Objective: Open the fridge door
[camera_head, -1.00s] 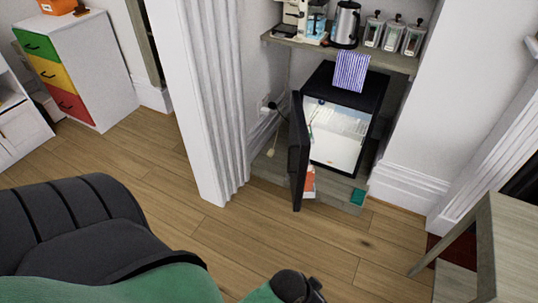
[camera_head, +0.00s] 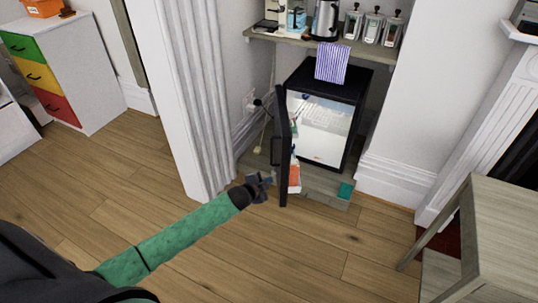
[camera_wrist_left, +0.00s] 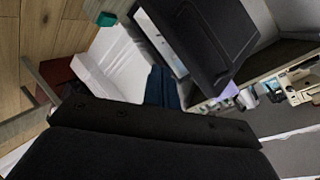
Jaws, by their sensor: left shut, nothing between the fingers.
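The small black fridge (camera_head: 350,92) stands in the alcove under a shelf. Its door (camera_head: 282,165) is open, swung out to the left and seen nearly edge-on, and the lit white interior shows. My left gripper (camera_head: 268,178) is shut and empty, low and just left of the door's outer face, near its lower part. Whether it touches the door I cannot tell. In the left wrist view, the dark fridge (camera_wrist_left: 210,35) shows tilted beyond the large black wrist body. My right gripper is in neither view.
A white pillar (camera_head: 185,100) stands left of the alcove. A wooden table (camera_head: 500,215) is at right.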

